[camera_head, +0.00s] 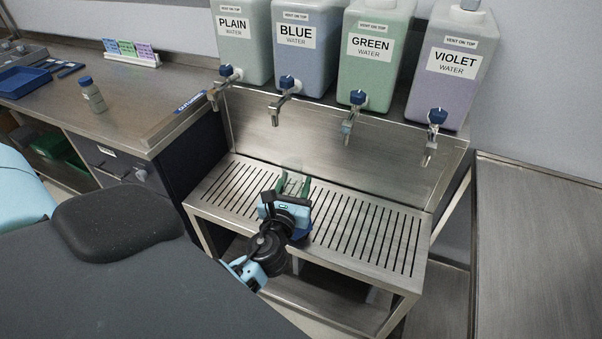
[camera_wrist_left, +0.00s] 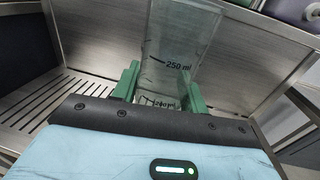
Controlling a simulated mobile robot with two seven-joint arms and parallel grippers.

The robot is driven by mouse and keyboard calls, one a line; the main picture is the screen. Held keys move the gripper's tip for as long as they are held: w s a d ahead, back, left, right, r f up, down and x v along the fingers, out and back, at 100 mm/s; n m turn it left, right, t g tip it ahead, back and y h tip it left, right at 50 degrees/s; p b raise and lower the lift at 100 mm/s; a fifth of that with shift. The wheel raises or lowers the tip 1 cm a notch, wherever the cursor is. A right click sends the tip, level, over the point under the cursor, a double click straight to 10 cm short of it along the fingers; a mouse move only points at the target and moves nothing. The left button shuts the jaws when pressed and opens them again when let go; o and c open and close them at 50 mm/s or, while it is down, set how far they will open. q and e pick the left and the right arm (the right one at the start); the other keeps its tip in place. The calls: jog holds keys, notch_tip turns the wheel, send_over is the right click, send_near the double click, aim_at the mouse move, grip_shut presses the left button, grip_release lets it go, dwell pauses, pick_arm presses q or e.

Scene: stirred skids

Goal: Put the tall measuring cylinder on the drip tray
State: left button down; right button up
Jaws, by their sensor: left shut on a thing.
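My left gripper (camera_head: 293,184) is over the middle of the slatted metal drip tray (camera_head: 345,262), under the taps. Its green fingers are shut on the clear measuring cylinder (camera_wrist_left: 178,45), which shows a 250 ml mark in the left wrist view. In the head view only a faint clear top of the cylinder (camera_head: 292,165) shows above the fingers. Its base is hidden by the gripper, so I cannot tell whether it touches the tray. The drip tray's slats (camera_wrist_left: 32,98) also show in the left wrist view. My right gripper is not in view.
Tanks of plain (camera_head: 243,45), blue (camera_head: 305,50), green (camera_head: 374,55) and violet water (camera_head: 450,70) stand above the tray. Their taps hang over its back. A small bottle (camera_head: 92,97) and a blue tray (camera_head: 22,83) are on the left counter. The tray's right side is clear.

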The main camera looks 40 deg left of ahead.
pick_arm(q)
jog(key=a+r+v, duration=0.1)
jog(key=v, duration=0.9)
jog(key=shift+s+b, duration=0.35)
jog(key=shift+s, duration=0.25)
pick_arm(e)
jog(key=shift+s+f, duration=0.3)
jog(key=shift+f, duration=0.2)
pick_arm(q)
jog(key=shift+a, duration=0.1)
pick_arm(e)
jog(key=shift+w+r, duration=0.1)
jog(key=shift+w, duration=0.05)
